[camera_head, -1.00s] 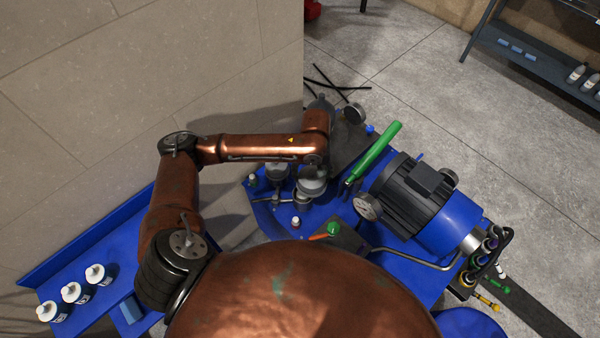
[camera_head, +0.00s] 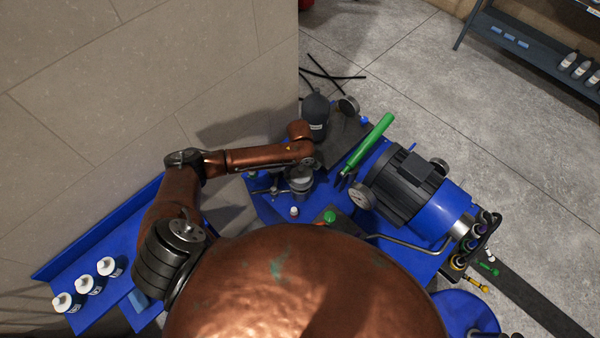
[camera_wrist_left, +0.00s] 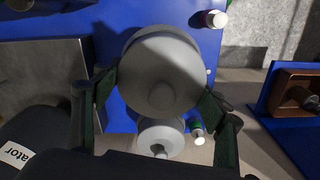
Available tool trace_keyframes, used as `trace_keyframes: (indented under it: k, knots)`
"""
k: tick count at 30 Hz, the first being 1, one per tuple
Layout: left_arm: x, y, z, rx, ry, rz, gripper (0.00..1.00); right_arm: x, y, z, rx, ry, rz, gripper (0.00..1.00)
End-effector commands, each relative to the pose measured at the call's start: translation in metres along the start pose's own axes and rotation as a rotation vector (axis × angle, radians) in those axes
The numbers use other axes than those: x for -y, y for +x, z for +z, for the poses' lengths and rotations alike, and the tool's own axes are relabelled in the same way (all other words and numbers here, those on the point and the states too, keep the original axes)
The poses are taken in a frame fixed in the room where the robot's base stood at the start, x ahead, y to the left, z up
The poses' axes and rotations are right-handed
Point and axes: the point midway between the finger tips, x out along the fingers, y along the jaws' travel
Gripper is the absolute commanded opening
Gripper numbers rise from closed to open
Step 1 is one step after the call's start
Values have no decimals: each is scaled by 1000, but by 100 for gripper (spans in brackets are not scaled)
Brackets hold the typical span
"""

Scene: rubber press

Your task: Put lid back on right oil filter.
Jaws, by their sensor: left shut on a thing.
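My right gripper is not in view.
A dark bottle (camera_head: 315,112) stands behind the gripper. A green handle (camera_head: 370,143) and a motor (camera_head: 408,188) are to the right. A small white-capped bottle (camera_head: 294,211) stands in front of the filter. Several white-capped bottles stand on the left blue shelf.

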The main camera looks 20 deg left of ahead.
Motion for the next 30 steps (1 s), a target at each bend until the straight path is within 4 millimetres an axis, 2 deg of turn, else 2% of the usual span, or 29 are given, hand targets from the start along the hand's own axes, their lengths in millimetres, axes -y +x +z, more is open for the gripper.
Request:
trace_keyframes:
  k: [1,11,21,30]
  knots:
    - [0,8,0,-1,0,0,40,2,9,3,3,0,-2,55]
    - [1,30,0,0,1,-1,40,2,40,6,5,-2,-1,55]
    - [0,47,0,1,0,-1,40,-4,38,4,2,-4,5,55]
    - [0,48,0,0,0,-1,40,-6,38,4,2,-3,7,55]
